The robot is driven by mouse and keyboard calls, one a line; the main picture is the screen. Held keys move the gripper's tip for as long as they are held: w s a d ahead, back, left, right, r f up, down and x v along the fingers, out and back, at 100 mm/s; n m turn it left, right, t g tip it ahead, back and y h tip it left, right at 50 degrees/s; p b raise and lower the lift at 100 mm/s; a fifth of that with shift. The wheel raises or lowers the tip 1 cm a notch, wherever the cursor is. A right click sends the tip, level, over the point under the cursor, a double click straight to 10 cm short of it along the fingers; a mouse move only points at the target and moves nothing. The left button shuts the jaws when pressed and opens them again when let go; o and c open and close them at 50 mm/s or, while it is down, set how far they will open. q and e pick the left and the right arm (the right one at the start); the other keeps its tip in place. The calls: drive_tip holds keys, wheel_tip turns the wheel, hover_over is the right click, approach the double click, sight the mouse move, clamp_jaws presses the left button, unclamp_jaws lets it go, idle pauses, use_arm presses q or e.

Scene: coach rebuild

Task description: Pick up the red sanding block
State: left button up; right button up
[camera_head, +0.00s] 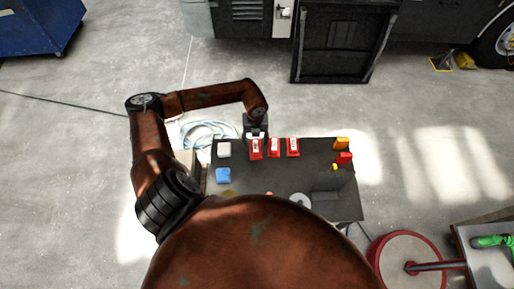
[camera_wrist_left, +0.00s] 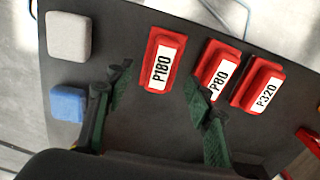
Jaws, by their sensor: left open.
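Three red sanding blocks with white labels stand in a row on the dark table (camera_head: 265,180). The P180 block (camera_head: 256,149) is leftmost; it also shows in the left wrist view (camera_wrist_left: 163,60). The P80 block (camera_head: 274,148) is in the middle and shows in the left wrist view (camera_wrist_left: 217,68). The P320 block (camera_head: 292,147) is rightmost and shows in the left wrist view (camera_wrist_left: 259,84). My left gripper (camera_wrist_left: 158,90) is open and empty, its fingers spread to either side of the P180 block's near end. My right gripper is not in view.
A white block (camera_head: 224,150) and a blue block (camera_head: 223,175) lie on the table's left side. Orange (camera_head: 342,143) and red (camera_head: 345,158) items lie at its right edge. A white disc (camera_head: 300,200) is near the front.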

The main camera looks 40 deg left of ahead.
sight(256, 146)
use_arm(q)
drive_tip(key=f, duration=0.4)
drive_tip(key=shift+w+a+f+p, duration=0.1)
drive_tip(key=shift+w+f+p, duration=0.1)
drive_tip(key=shift+f+p, duration=0.1)
drive_tip(key=shift+f, duration=0.2)
drive_tip(key=shift+c, duration=0.5)
drive_tip(key=c, duration=0.7)
drive_tip(key=shift+c, duration=1.3)
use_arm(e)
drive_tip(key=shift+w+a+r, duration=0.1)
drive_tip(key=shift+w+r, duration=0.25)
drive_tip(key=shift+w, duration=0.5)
